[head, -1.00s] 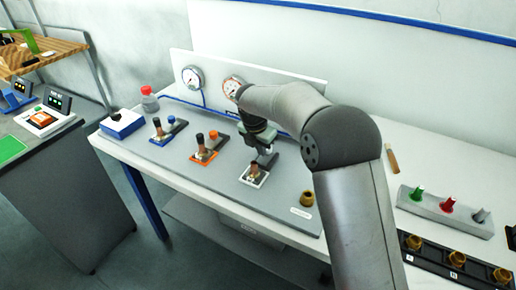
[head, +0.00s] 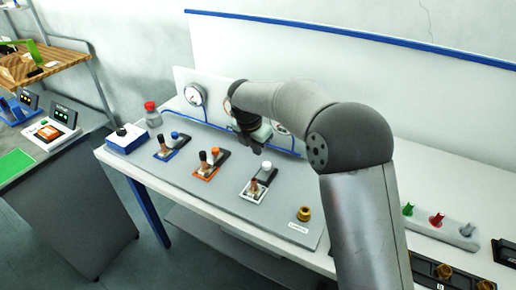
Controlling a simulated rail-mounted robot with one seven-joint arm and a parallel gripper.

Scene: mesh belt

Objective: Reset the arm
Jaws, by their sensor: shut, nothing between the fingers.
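My arm reaches in from the lower right over the grey panel (head: 228,186) on the white table. My gripper (head: 257,149) hangs small and dark below the wrist, in front of the back board. It is above and behind the white-framed fixture (head: 255,189) and appears clear of it. The fingers are shut with nothing between them, though they are small and partly dark here. The white-framed fixture holds a brown-and-dark upright piece and a white knob (head: 267,165).
A blue-framed fixture (head: 166,152) and an orange-framed fixture (head: 206,172) stand to the left. A gauge (head: 194,95) is on the back board; another is partly hidden by my arm. A red-capped bottle (head: 152,114), a brass piece (head: 304,213) and a row of coloured pegs (head: 437,219) stand nearby.

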